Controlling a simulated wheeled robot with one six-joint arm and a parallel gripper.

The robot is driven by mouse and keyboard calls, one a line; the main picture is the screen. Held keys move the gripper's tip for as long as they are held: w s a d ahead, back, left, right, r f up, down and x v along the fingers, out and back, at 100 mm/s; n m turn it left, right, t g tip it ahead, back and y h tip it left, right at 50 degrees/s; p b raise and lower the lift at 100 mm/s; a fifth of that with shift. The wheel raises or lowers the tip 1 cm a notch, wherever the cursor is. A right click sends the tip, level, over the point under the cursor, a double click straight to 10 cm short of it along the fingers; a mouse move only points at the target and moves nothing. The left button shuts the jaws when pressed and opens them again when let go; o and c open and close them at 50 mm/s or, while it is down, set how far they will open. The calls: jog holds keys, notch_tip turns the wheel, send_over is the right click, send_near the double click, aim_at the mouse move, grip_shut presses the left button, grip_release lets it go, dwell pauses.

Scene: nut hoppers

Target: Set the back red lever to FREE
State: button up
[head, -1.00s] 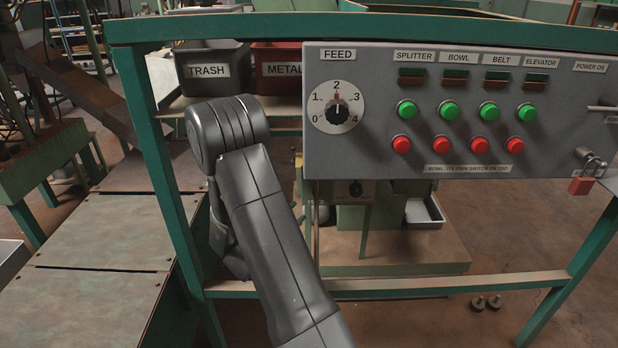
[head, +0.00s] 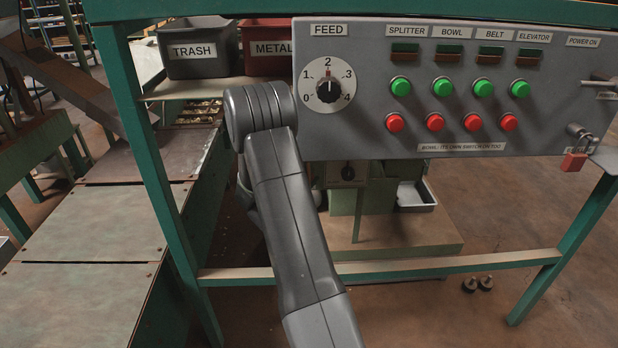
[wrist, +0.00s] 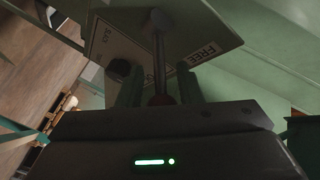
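In the wrist view a lever with a grey shaft (wrist: 158,45) and a dark red knob (wrist: 160,99) stands between the two fingers of my gripper (wrist: 160,88). The fingers flank the knob closely; I cannot tell whether they press on it. Behind the shaft is a plate (wrist: 180,25) with a FREE label (wrist: 202,54) right of the shaft and another, partly readable label (wrist: 101,36) on the left. The shaft points between the two labels. The head view shows my arm but neither the gripper nor the lever.
A round black knob (wrist: 119,69) is close to my left finger. In the head view, a grey control panel (head: 460,100) and a green frame post (head: 145,150) stand around my arm. A trash bin (head: 195,68) and a metal bin (head: 265,40) sit behind.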

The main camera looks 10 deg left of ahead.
jog(key=shift+w, duration=0.2)
grip_shut()
jog(key=shift+w+r+g+p, duration=0.15)
jog(key=shift+r+g+p, duration=0.2)
jog(key=shift+p, duration=0.35)
jog(key=shift+f, duration=0.1)
